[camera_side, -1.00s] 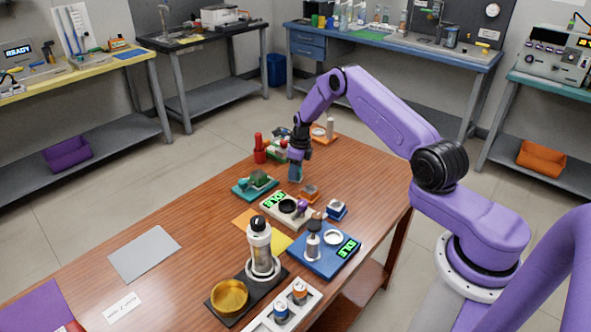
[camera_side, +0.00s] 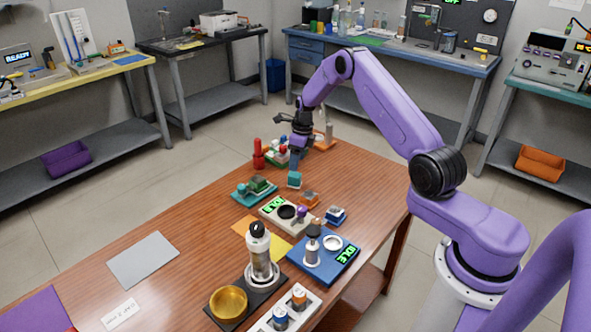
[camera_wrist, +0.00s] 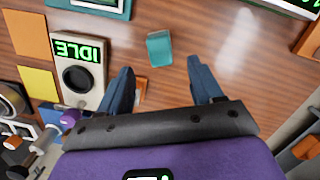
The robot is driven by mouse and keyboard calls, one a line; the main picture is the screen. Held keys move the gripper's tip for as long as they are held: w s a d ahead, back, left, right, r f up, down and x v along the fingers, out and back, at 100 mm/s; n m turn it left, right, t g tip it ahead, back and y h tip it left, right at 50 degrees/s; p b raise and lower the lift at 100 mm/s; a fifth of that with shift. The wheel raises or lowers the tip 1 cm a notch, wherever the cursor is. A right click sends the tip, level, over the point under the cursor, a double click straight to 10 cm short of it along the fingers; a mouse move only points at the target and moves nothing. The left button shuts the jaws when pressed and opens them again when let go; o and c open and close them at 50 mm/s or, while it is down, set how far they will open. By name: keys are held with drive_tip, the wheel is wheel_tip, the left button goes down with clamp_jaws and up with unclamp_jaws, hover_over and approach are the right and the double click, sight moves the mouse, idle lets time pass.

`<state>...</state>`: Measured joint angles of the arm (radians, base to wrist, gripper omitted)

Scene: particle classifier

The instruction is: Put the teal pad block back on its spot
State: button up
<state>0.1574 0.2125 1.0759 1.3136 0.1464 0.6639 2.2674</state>
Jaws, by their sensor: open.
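The teal pad block (camera_side: 294,180) stands on the wooden table, just below my gripper (camera_side: 296,165) in the side view. In the wrist view the block (camera_wrist: 159,48) lies on bare wood, beyond and roughly between the two spread fingertips of my gripper (camera_wrist: 161,68). The fingers are open and empty, and I see a gap between them and the block. I cannot tell which place is the block's spot; a teal base with a green part (camera_side: 254,190) stands left of the block.
A pale device reading IDLE (camera_wrist: 85,85) stands near the block, with a blue device (camera_side: 325,262) nearer the camera. A red bottle (camera_side: 258,155) and an orange stand (camera_side: 325,140) are behind. Bare wood lies right of the block.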

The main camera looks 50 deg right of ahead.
sight(299, 175)
drive_tip(key=s+a+r+n, duration=0.3)
drive_tip(key=a+r+n, duration=0.7)
drive_tip(key=a+r, duration=0.3)
drive_tip(key=s+a+r+n, duration=0.5)
drive_tip(key=s+a+n, duration=0.7)
drive_tip(key=s+r+n, duration=0.1)
drive_tip(key=s+n, duration=1)
drive_tip(key=s, duration=0.3)
drive_tip(key=s+d+r+n+g, duration=0.1)
drive_tip(key=s+r+n, duration=0.1)
drive_tip(key=s+n, duration=0.9)
drive_tip(key=s, duration=0.3)
drive_tip(key=shift+s+d, duration=0.15)
drive_tip(key=shift+d, duration=0.1)
drive_tip(key=shift+r, duration=0.1)
